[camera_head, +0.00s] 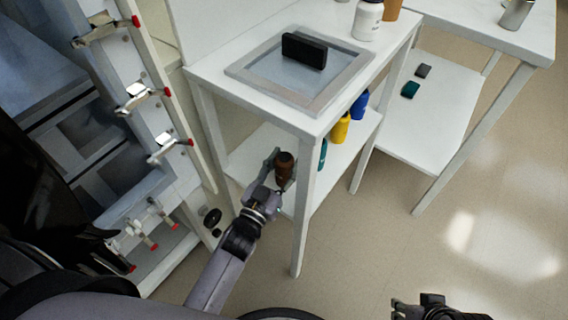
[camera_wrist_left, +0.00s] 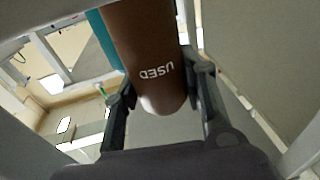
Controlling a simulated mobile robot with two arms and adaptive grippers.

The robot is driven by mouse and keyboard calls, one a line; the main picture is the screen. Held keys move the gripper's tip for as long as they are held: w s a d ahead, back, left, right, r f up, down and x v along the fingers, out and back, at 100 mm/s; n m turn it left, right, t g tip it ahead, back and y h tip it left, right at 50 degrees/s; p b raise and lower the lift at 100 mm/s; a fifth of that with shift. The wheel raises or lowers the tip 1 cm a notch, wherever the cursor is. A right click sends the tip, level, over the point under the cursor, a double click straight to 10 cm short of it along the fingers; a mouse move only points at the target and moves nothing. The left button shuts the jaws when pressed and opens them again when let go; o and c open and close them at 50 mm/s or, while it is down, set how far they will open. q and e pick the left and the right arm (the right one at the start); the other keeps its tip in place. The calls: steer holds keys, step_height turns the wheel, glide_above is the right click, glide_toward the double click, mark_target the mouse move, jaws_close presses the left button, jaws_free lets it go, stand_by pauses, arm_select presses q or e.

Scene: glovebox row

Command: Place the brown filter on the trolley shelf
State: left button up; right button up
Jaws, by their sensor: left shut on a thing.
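The brown filter (camera_head: 284,168) is a small cylinder. In the left wrist view the brown filter (camera_wrist_left: 150,70) shows the word "USED" and sits between both fingers. My left gripper (camera_head: 277,172) is shut on it, below the top of the white trolley and over its lower shelf (camera_head: 253,148). I cannot tell whether the filter touches the shelf. My right gripper (camera_head: 400,308) is at the bottom right, far from the trolley, partly cut off by the frame edge.
Yellow (camera_head: 341,129), blue (camera_head: 360,105) and teal (camera_head: 322,155) bottles stand on the lower shelf. A black block (camera_head: 304,50) stands on a tray (camera_head: 245,72) on top. A trolley leg (camera_head: 304,215) is close right of my left gripper. The glovebox (camera_head: 150,110) is left.

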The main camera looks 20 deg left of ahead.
arm_select(q)
steer(key=shift+f, duration=0.1)
steer(key=o, duration=1.3)
